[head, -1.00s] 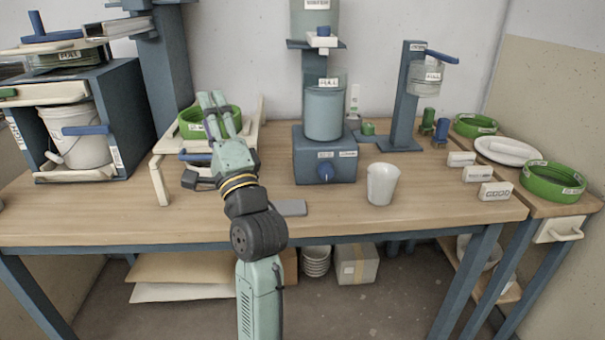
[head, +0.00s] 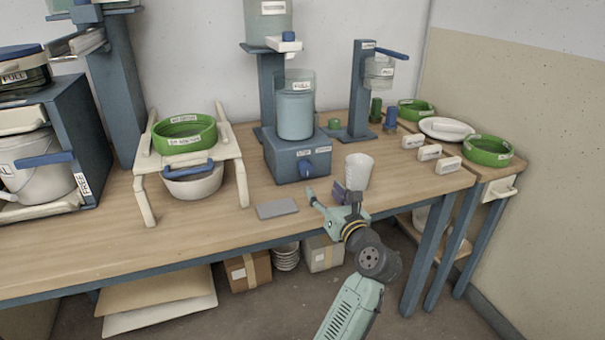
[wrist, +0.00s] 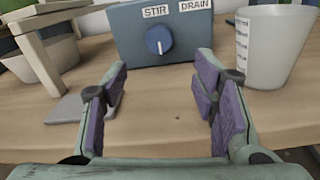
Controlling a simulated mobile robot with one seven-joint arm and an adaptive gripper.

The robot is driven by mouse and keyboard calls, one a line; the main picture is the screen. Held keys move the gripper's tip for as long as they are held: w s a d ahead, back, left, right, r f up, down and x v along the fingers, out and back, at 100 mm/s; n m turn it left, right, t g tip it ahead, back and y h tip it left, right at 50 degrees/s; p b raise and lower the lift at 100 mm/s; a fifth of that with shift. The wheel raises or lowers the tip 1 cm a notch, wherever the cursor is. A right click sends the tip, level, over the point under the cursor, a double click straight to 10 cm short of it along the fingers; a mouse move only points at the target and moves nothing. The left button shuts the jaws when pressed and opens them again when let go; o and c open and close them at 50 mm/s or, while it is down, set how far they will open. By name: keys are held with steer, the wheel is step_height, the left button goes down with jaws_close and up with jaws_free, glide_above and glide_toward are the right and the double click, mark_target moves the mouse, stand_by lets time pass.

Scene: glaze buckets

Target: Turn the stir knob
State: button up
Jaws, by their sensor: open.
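The stir knob (head: 306,168) is a round blue dial on the front of a blue-grey mixer base (head: 282,158). In the wrist view the knob (wrist: 159,40) shows a white pointer line, with the labels STIR and DRAIN above it. A clear container (head: 296,110) marked FULL stands on the base. My gripper (head: 325,196) is open and empty at the table's front, below and in front of the knob. In the wrist view its two purple-padded fingers (wrist: 162,95) are spread, with the knob beyond and between them, not touching.
A white cup (head: 358,172) stands close to the right of the knob and my gripper. A grey flat plate (head: 277,209) lies to the left. A white stand (head: 238,160) with a green sieve (head: 184,133) over a bowl (head: 193,182) is further left.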

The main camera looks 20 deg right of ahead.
mark_target(308, 171)
steer(key=w, duration=0.3)
steer(key=w+p, duration=0.1)
steer(key=w, duration=0.6)
steer(key=shift+w+a, duration=0.1)
steer(key=shift+a, duration=0.25)
steer(key=shift+c, duration=0.3)
steer(key=c, duration=1.1)
steer(key=shift+p, duration=0.3)
steer(key=shift+n, duration=0.5)
steer(key=n, duration=0.4)
steer(key=shift+d+n+p, duration=0.1)
steer(key=shift+n+p, duration=0.2)
steer(key=shift+p, duration=0.05)
steer(key=n+b, duration=0.1)
steer(key=n, duration=0.5)
steer(key=n+b, duration=0.2)
steer(key=n, duration=0.4)
steer(key=shift+n, duration=0.3)
steer(key=n+b, duration=0.3)
steer(key=n, duration=0.2)
steer(key=shift+r+n+h, duration=0.15)
steer(key=shift+n+h, duration=0.15)
